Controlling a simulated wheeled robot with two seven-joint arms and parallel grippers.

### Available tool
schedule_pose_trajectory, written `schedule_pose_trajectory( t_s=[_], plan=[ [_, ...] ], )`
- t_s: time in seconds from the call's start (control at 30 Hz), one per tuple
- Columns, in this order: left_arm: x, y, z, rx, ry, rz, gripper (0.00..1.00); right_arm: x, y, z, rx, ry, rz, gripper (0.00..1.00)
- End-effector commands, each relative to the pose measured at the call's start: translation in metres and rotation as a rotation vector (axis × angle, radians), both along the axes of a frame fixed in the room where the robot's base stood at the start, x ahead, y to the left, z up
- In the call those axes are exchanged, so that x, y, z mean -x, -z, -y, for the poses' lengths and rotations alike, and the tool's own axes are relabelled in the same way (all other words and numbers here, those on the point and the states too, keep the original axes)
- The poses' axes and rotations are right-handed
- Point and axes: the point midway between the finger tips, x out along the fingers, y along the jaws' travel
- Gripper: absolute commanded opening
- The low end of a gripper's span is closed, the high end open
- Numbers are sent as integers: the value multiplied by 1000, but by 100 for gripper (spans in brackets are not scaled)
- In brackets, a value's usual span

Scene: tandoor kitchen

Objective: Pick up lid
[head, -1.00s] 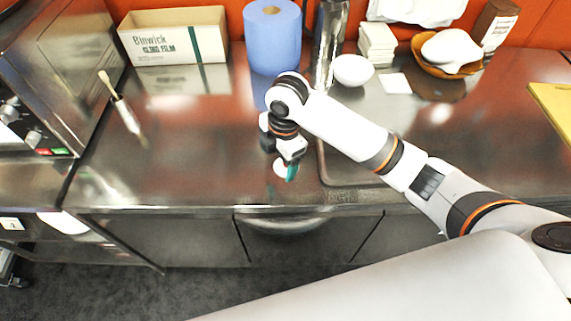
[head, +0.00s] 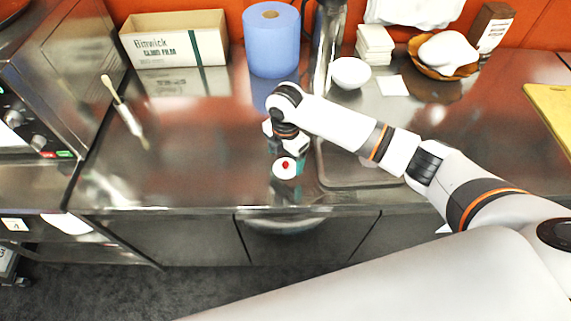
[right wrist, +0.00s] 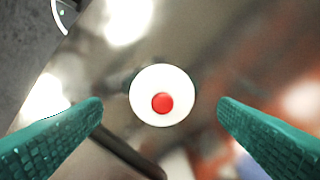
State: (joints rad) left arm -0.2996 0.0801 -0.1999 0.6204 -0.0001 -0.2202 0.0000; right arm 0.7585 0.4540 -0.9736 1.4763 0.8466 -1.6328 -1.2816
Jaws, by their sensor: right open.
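The lid (head: 284,168) is a small white disc with a red knob, on the steel counter near its front edge. In the right wrist view the lid (right wrist: 147,90) lies between my two teal fingers, with a clear gap on both sides. My right gripper (head: 289,155) is open and empty, pointing down just over and behind the lid. The right gripper's fingers also show in the right wrist view (right wrist: 160,106). The height of the fingers above the lid is hard to tell. My left gripper is not in view.
A brush (head: 124,112) lies at the left. A film box (head: 175,38), a blue paper roll (head: 272,40), a white bowl (head: 351,73) and a wooden bowl (head: 427,67) stand along the back. A yellow board (head: 552,112) is at the right. The counter left of the lid is clear.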

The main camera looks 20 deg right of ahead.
Motion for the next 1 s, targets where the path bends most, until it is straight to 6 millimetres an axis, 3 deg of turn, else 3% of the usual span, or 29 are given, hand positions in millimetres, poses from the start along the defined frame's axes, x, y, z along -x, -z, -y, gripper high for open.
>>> schedule_pose_trajectory(
  t_s=[0.2,0.47,0.77,1.0],
  plan=[
    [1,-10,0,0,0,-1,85,-2,27,1,1,1,-2,83],
    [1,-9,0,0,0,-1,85,-2,32,0,0,-1,1,83],
    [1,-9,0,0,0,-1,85,-2,31,1,0,0,1,37],
    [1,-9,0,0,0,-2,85,-2,31,1,1,0,0,36]
  ],
)
